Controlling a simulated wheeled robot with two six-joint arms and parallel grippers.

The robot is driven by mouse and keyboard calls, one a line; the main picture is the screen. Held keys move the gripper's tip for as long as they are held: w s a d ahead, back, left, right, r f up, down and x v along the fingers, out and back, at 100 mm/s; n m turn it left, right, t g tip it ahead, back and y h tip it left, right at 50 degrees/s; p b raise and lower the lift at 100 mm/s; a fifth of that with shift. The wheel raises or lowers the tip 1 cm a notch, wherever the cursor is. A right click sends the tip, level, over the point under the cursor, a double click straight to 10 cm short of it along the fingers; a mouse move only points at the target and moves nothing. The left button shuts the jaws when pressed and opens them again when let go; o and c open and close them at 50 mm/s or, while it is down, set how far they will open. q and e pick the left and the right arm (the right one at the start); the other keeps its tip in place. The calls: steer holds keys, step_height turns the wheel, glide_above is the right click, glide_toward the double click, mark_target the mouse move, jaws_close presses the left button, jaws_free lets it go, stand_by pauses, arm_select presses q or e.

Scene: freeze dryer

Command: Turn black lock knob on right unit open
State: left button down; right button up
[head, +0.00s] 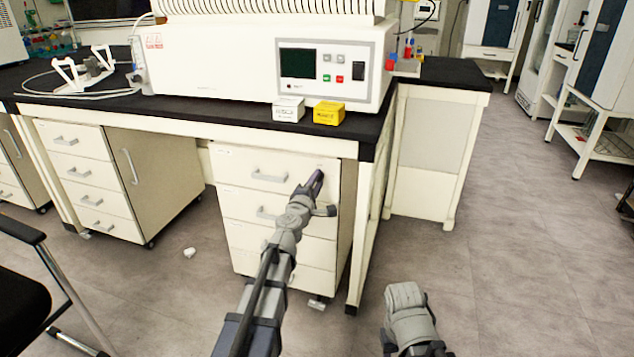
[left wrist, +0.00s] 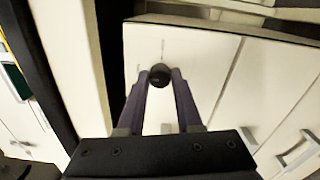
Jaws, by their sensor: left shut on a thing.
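The right drawer unit (head: 232,192) is a cream cabinet under the black bench, and its front also shows in the left wrist view (left wrist: 205,60). A round black lock knob (left wrist: 160,75) sits on the upper part of its front. My left gripper (head: 316,183) reaches this front near its upper right corner. In the left wrist view its two dark fingers (left wrist: 160,82) are shut on the black knob, one on each side. The knob is hidden behind the gripper in the head view. Part of my right arm shows at the bottom, but no right fingers are visible.
A similar drawer unit (head: 87,165) stands to the left under the bench. The freeze dryer (head: 230,75) stands on the bench top, with a white box (head: 288,110) and a yellow box (head: 328,113) before it.

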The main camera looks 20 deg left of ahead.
stand_by(0.4)
arm_select(q)
steer(key=c, duration=0.6)
jaws_free()
steer(key=shift+s, duration=0.1)
steer(key=s, duration=0.7)
steer(key=shift+s+a, duration=0.15)
steer(key=shift+s, duration=0.2)
